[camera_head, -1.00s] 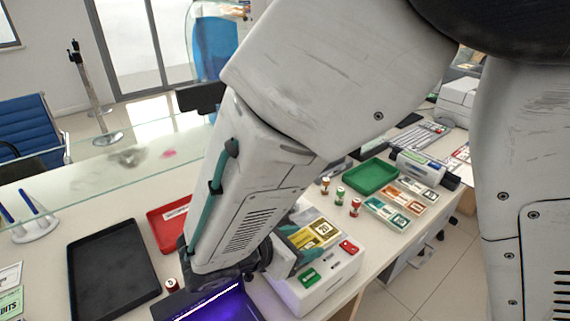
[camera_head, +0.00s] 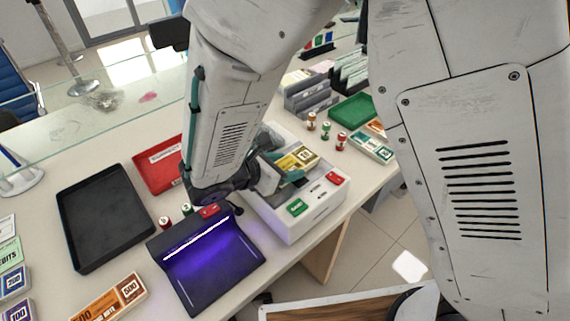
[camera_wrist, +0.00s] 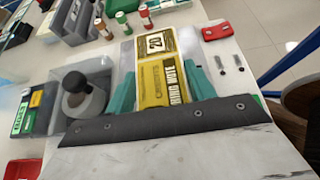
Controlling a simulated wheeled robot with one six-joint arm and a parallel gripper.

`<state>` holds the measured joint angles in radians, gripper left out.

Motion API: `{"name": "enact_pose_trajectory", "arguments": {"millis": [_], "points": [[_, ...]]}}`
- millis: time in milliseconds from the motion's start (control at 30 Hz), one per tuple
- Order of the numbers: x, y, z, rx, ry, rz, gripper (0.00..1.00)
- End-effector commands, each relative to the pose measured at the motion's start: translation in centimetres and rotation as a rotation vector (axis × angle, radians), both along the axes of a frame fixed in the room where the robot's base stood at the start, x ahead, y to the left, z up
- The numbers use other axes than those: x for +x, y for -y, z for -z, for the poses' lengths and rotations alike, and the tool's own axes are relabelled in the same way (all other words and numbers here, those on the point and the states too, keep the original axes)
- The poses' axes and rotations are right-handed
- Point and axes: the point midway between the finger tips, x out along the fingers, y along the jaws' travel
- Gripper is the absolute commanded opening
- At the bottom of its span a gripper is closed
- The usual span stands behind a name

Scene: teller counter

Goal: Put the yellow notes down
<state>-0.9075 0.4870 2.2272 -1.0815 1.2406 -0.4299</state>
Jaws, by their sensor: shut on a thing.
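The yellow notes (camera_head: 297,160) are a bundle marked 20, above or on the white counting machine (camera_head: 318,212). I cannot tell whether they touch it. My gripper (camera_head: 284,168) is shut on the notes, with its teal fingers partly hidden by my arm in the head view. In the wrist view, the notes (camera_wrist: 165,72) lie between the two teal fingers of my gripper (camera_wrist: 162,84), and their far end extends past the fingers. The near end is hidden behind the dark edge of my gripper.
A purple-lit dark device (camera_head: 205,262), red tray (camera_head: 157,170) and black tray (camera_head: 103,215) are to the left. A green tray (camera_head: 352,111), small coloured rolls (camera_head: 326,130) and teal notes (camera_head: 371,148) stand beyond the machine. A glass screen (camera_head: 60,100) runs along the back.

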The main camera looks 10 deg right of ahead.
Motion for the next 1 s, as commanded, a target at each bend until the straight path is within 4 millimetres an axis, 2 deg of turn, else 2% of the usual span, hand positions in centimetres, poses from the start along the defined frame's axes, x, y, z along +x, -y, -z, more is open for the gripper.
{"name": "enact_pose_trajectory", "arguments": {"millis": [33, 67, 100, 133, 467, 567, 1000], "points": [[0.0, 0.0, 0.2, -0.001, 0.000, 0.000, 0.26], [0.0, 0.0, 0.1, 0.000, -0.001, 0.000, 0.62], [0.0, 0.0, 0.1, 0.000, -0.001, 0.000, 0.74], [0.0, 0.0, 0.1, 0.000, -0.001, 0.000, 0.76], [0.0, 0.0, -0.2, 0.001, 0.001, 0.000, 0.76], [-0.6, -1.0, -0.7, 0.001, 0.001, -0.005, 0.76], [-4.9, -7.4, -4.9, 0.001, 0.000, -0.004, 0.76]]}}
